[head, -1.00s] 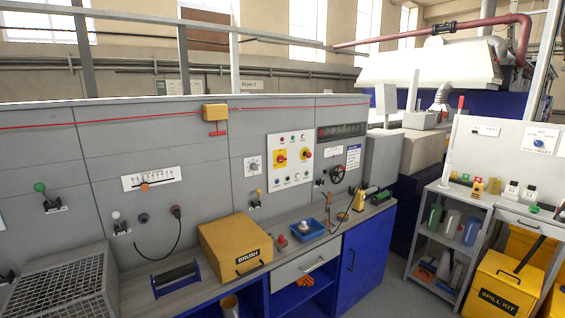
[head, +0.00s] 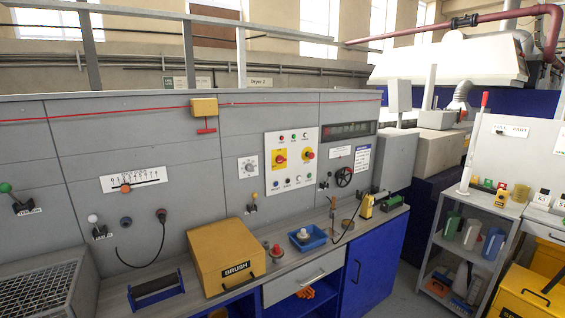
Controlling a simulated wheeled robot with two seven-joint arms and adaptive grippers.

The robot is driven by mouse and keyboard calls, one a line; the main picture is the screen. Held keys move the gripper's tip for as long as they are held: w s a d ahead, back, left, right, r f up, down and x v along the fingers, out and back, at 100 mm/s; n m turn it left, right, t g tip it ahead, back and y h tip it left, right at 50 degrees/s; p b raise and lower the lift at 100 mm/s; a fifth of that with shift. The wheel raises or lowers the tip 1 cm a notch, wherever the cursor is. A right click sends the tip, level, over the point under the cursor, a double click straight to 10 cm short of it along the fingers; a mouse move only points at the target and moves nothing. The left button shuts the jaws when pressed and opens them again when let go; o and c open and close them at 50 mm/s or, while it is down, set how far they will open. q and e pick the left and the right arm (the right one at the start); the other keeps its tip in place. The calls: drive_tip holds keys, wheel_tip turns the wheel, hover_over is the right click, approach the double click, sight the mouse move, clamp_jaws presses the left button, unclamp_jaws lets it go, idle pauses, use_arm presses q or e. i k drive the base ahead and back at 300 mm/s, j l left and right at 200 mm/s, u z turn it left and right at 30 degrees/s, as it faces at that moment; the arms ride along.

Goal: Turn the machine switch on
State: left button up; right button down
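A white control panel (head: 291,180) is fixed to the grey machine front, right of the middle of the head view. It carries a red rotary switch on a yellow plate (head: 280,158), a second red and yellow knob (head: 309,154), and rows of small coloured buttons. Which of these is the machine switch, and its exact setting, I cannot tell. A grey dial (head: 248,168) sits left of the panel, above a small yellow-knobbed lever (head: 253,203).
A shelf below the panel holds a yellow brush box (head: 226,255), a blue tray (head: 307,238) and a black roller in a blue stand (head: 155,291). A blue cabinet (head: 372,259) stands below right. A shelf rack (head: 465,245) stands at right, with grey floor between.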

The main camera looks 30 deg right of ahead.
sight(280, 159)
drive_tip(key=i+l+u, duration=0.1)
drive_tip(key=l, duration=0.45)
drive_tip(key=i+l+u, duration=0.1)
drive_tip(key=l, duration=0.45)
drive_tip(key=i+l+u, duration=0.1)
drive_tip(key=l, duration=0.5)
drive_tip(key=i+l+u, duration=0.1)
drive_tip(key=l, duration=0.45)
